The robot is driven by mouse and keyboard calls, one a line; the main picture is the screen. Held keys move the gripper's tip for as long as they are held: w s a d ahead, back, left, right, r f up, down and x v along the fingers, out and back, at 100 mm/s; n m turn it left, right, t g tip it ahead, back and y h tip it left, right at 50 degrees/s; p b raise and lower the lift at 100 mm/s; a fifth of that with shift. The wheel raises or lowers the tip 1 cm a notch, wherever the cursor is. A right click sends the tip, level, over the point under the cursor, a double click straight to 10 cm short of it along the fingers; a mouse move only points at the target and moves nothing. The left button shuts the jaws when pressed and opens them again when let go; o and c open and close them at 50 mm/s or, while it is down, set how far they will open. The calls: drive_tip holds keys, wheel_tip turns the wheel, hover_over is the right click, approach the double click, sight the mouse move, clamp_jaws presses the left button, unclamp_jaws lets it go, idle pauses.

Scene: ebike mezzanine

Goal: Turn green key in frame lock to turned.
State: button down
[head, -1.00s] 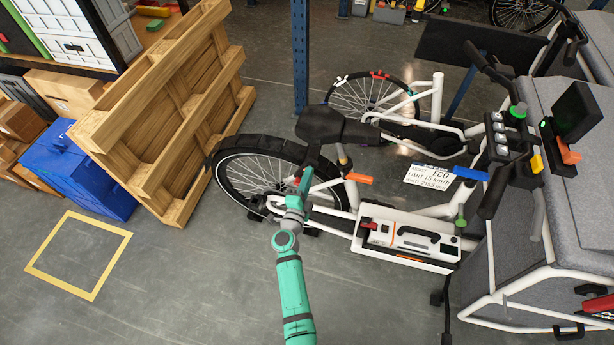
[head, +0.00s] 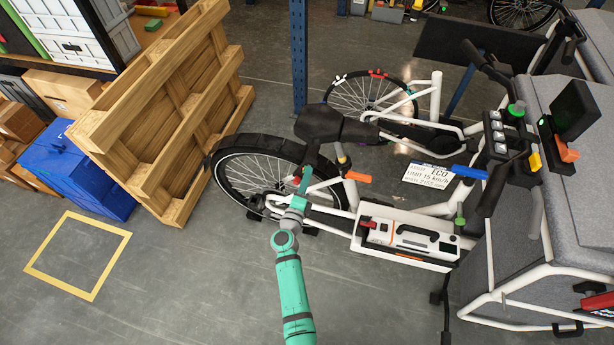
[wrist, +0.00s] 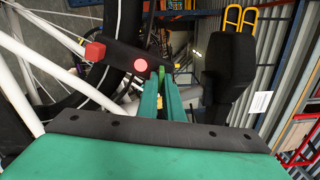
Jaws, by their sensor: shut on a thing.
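The frame lock (wrist: 118,56) is a dark bar beside the rear wheel in the wrist view, with a red block at its left and a round red spot at its right. The green key (wrist: 162,74) is a small bright green piece just right of the red spot, mostly hidden by the fingertips. My gripper (wrist: 168,88) is shut on the key, its two teal fingers close together. In the head view my gripper (head: 305,180) reaches to the rear wheel of the white bike, below the saddle; the key cannot be made out there.
The bike's black saddle (head: 335,124) is close above my gripper. A white battery case (head: 415,236) sits on the frame to the right. A wooden pallet (head: 175,105) leans at the left beside a blue box (head: 88,170). The floor around the yellow square (head: 78,255) is clear.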

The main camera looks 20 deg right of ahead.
drive_tip(key=shift+s+f, duration=0.1)
drive_tip(key=shift+f, duration=0.05)
drive_tip(key=c, duration=1.9)
unclamp_jaws()
drive_tip(key=shift+a, duration=0.1)
drive_tip(key=shift+v, duration=5.35)
